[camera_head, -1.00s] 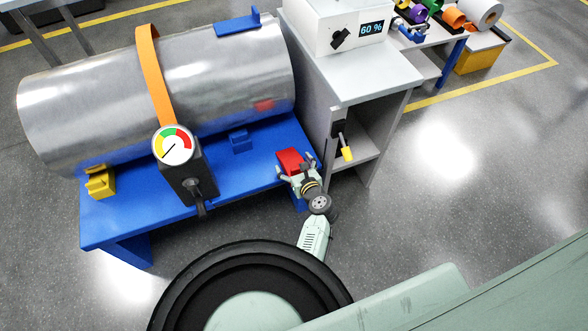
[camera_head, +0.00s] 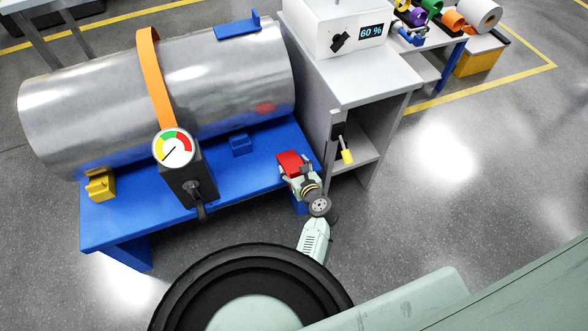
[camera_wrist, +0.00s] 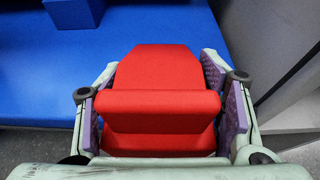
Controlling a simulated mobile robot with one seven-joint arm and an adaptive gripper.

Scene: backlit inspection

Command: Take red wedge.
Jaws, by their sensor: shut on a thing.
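The red wedge (camera_head: 289,161) is at the right end of the blue bench, in front of the metal cylinder. In the wrist view the red wedge (camera_wrist: 158,75) fills the space between my two finger pads, with a raised bar across it. My gripper (camera_head: 296,174) is shut on it, one purple pad at each side; the gripper also shows in the wrist view (camera_wrist: 160,90). I cannot tell whether the wedge rests on the bench or is slightly above it. Its underside is hidden.
The blue bench (camera_head: 240,172) carries the large metal cylinder (camera_head: 90,95), a dial gauge (camera_head: 174,146), a yellow block (camera_head: 100,184) and a blue block (camera_head: 241,143). A grey cabinet (camera_head: 365,85) stands close on the right. Open floor lies at the front right.

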